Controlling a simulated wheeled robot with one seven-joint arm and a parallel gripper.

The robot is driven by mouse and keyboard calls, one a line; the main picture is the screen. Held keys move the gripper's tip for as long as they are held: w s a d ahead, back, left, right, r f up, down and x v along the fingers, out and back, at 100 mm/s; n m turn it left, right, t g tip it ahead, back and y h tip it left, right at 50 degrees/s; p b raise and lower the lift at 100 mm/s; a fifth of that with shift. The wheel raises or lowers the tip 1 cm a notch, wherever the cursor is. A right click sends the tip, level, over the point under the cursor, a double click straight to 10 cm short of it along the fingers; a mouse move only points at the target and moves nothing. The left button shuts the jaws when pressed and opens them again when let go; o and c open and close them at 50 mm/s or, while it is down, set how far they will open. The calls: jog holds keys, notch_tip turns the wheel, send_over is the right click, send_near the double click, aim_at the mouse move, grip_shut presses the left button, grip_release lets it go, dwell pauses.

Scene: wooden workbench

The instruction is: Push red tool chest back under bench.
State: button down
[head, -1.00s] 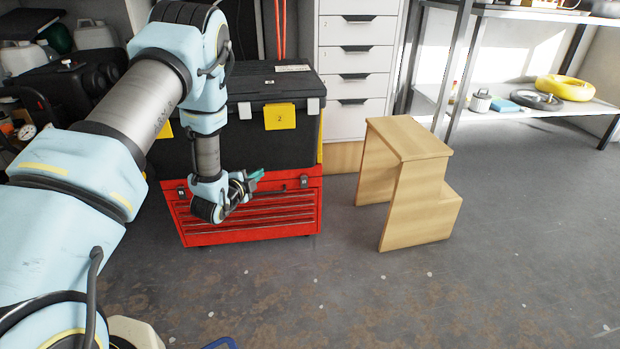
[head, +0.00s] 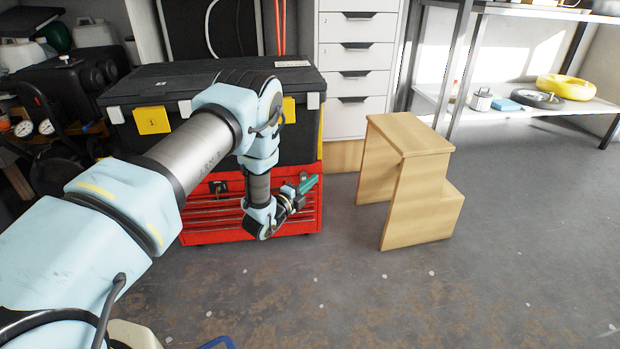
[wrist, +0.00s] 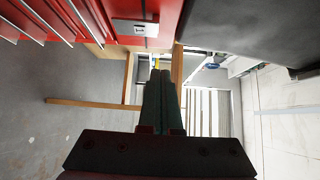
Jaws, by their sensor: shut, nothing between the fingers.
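The red tool chest (head: 213,213) stands on the floor below a black toolbox (head: 140,88) with yellow latches, in the head view. Its drawer fronts face me and my arm hides part of them. My gripper (head: 308,185) is shut and empty, in front of the chest's upper right part and pointing right. I cannot tell whether it touches the chest. In the wrist view the shut fingers (wrist: 163,100) point ahead, with the red chest (wrist: 95,15) along the upper left and a silver latch on it.
A wooden step stool (head: 415,190) stands on the floor right of the chest. White drawers (head: 356,85) stand behind. A metal shelf (head: 520,105) is at the back right. Dark equipment (head: 70,90) is at the left.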

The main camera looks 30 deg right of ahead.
aim_at(317, 167)
jog(key=shift+w+d+b, duration=0.2)
jog(key=shift+w+d, duration=0.15)
jog(key=shift+w, duration=0.3)
jog(key=shift+w+d+b, duration=0.2)
jog(key=shift+w+d, duration=0.15)
jog(key=shift+w, duration=0.25)
jog(key=shift+w+d+b, duration=0.2)
jog(key=shift+w+d, duration=0.15)
jog(key=shift+w, duration=0.3)
jog(key=shift+w, duration=0.1)
